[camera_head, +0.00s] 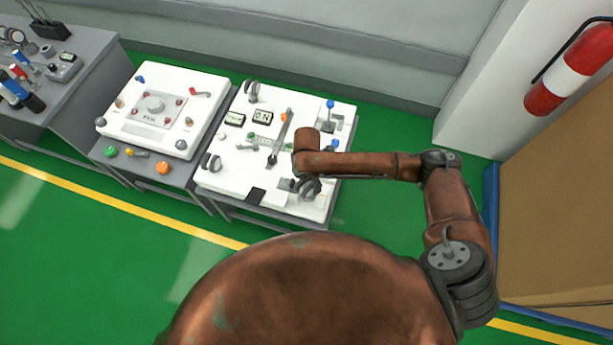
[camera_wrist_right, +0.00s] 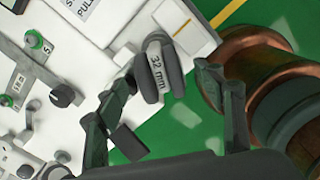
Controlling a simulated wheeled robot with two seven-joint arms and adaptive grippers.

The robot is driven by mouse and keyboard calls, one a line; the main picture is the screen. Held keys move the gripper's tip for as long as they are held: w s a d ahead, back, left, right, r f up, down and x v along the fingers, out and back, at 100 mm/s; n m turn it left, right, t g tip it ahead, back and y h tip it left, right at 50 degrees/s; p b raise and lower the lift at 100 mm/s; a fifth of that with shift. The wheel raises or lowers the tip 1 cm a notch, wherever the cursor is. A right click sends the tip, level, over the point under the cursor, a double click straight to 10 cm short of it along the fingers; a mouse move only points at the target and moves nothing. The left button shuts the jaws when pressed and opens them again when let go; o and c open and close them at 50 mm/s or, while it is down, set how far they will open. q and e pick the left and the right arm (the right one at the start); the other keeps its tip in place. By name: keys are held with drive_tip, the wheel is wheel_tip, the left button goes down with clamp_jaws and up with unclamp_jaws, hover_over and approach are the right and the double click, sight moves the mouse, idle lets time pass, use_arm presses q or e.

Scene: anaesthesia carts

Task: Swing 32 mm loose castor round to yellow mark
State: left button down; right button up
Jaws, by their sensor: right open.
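The 32 mm castor (camera_wrist_right: 172,72) is a dark twin-wheeled piece with a "32 mm" label, at the edge of the white panel in the right wrist view. In the head view it seems to be the dark ring-like shape (camera_head: 311,190) near the panel's lower right corner. My right gripper (camera_head: 300,184) is over that corner, partly hidden under its brown wrist. In the wrist view its open fingers (camera_wrist_right: 168,80) stand on either side of the castor, with no clear contact. My left gripper is not in view.
The white panel (camera_head: 232,175) also carries other dark castor-like pieces (camera_head: 210,162), a long lever (camera_head: 279,139), displays and blue-topped knobs (camera_head: 331,104). A second white-topped cart (camera_head: 130,130) stands to its left. Green floor is clear in front; a fire extinguisher (camera_head: 570,72) hangs right.

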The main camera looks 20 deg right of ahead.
wheel_tip(320, 180, down, 2)
drive_tip(key=shift+f, duration=0.2)
drive_tip(key=shift+c, duration=0.6)
drive_tip(key=c, duration=1.4)
drive_tip(key=shift+d+r+n, duration=0.1)
drive_tip(key=shift+r+n, duration=0.1)
drive_tip(key=shift+n, duration=0.7)
drive_tip(key=shift+s+n+p, duration=0.15)
drive_tip(key=shift+n+p, duration=0.4)
drive_tip(key=shift+n, duration=0.65)
drive_tip(key=shift+f+n, duration=0.15)
drive_tip(key=shift+n, duration=0.25)
